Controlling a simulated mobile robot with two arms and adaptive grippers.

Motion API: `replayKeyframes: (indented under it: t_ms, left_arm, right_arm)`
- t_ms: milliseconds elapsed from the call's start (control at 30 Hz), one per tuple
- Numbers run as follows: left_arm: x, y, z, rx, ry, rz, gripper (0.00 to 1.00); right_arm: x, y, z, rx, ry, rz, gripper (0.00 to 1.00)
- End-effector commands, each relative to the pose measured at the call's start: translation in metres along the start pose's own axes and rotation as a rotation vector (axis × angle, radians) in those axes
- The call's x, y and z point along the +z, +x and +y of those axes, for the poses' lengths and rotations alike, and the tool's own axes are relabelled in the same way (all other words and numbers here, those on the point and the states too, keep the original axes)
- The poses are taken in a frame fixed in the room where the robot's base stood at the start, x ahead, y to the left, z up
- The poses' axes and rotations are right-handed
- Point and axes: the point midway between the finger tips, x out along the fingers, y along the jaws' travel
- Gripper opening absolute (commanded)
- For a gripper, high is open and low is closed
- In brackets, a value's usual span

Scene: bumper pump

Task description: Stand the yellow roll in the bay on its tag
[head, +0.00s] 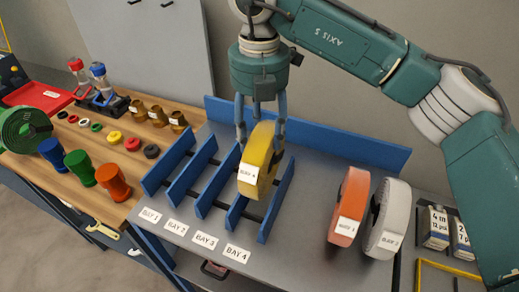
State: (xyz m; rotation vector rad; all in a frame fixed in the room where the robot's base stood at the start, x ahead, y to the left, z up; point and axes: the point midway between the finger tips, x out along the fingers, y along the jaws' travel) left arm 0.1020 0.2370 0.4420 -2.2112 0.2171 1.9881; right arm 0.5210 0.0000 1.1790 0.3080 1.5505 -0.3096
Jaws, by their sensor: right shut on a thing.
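The yellow roll (262,150) is upright on its edge, with a white tag on its front that seems to read BAY 4. My right gripper (261,128) comes down from above and is shut on the yellow roll's upper part, one finger on each side. The roll is at the blue rack (277,205), over or between the two rightmost dividers, in line with the BAY 4 label (237,254). I cannot tell whether its lower edge touches the rack floor. My left gripper is not in view.
An orange roll (347,205) and a white roll (394,222) stand on the grey table (300,250) to the right. Labels for bays 1 to 3 front the other slots, which look empty. A wooden bench (100,150) with coloured parts is at left.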

Motion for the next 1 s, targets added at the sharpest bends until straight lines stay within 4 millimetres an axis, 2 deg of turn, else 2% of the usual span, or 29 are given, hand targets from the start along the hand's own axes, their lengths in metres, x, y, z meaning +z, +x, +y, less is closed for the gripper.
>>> replayKeyframes:
  t_ms: [267,367,633,1000]
  left_arm:
    - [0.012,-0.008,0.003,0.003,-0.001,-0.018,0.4]
    - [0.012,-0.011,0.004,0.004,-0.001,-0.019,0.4]
    - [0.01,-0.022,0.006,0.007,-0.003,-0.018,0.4]
    - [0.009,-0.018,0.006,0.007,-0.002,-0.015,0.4]
  right_arm:
    - [0.001,0.021,0.0,0.003,0.0,-0.003,0.0]
    - [0.0,0.027,0.0,0.002,-0.001,-0.001,0.0]
    - [0.0,0.059,0.0,0.001,0.0,-0.001,0.0]
    - [0.0,0.066,0.001,0.003,-0.001,-0.003,0.0]
